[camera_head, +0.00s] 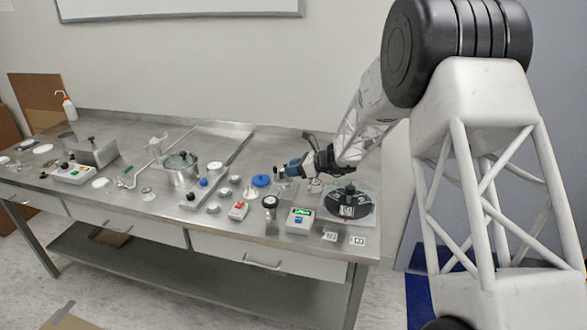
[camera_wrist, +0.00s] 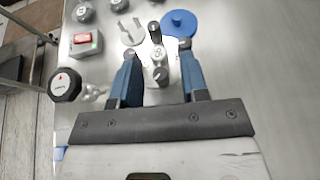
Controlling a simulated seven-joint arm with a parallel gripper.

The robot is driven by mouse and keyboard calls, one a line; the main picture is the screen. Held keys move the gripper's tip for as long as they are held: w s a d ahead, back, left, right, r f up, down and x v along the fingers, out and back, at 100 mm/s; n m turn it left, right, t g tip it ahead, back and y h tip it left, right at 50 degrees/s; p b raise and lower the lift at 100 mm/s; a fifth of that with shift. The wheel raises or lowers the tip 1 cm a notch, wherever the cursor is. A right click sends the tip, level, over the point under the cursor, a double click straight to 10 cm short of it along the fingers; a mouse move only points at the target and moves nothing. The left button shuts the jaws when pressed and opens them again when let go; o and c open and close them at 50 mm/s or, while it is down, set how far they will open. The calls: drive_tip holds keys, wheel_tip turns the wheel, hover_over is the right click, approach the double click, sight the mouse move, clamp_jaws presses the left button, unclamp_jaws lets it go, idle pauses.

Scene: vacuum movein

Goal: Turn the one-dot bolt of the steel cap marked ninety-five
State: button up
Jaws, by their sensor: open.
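Small round steel caps with white labels stand on the bench in the head view, one of them here (camera_head: 224,193). In the wrist view a dark grey cap (camera_wrist: 83,12) shows at the upper left, and its label is too small to read. I cannot tell which cap is marked ninety-five, and no one-dot bolt can be made out. My gripper (camera_head: 284,170) is open above the right part of the bench; its blue fingers also show in the wrist view (camera_wrist: 158,52). Between and beyond the fingers is a small black-topped steel piece (camera_wrist: 158,56), not visibly gripped.
A blue round part (camera_wrist: 180,22) lies just beyond the right finger. A red-button box (camera_wrist: 85,43) and a black round gauge (camera_wrist: 65,84) stand to the left. A green-screen box (camera_head: 300,220) and a black disc device (camera_head: 348,203) stand right. Bare bench shows at the wrist view's right.

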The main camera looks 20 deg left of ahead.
clamp_jaws()
drive_tip(key=shift+n+g, duration=0.3)
drive_tip(key=shift+g, duration=0.1)
drive_tip(key=n+g, duration=0.3)
drive_tip(key=shift+w, duration=0.2)
drive_tip(key=shift+w+n+g+h, duration=0.1)
drive_tip(key=shift+n+g+h, duration=0.8)
drive_tip(key=shift+n+g, duration=0.95)
drive_tip(key=shift+a+g, duration=0.1)
drive_tip(key=shift+g, duration=0.25)
unclamp_jaws()
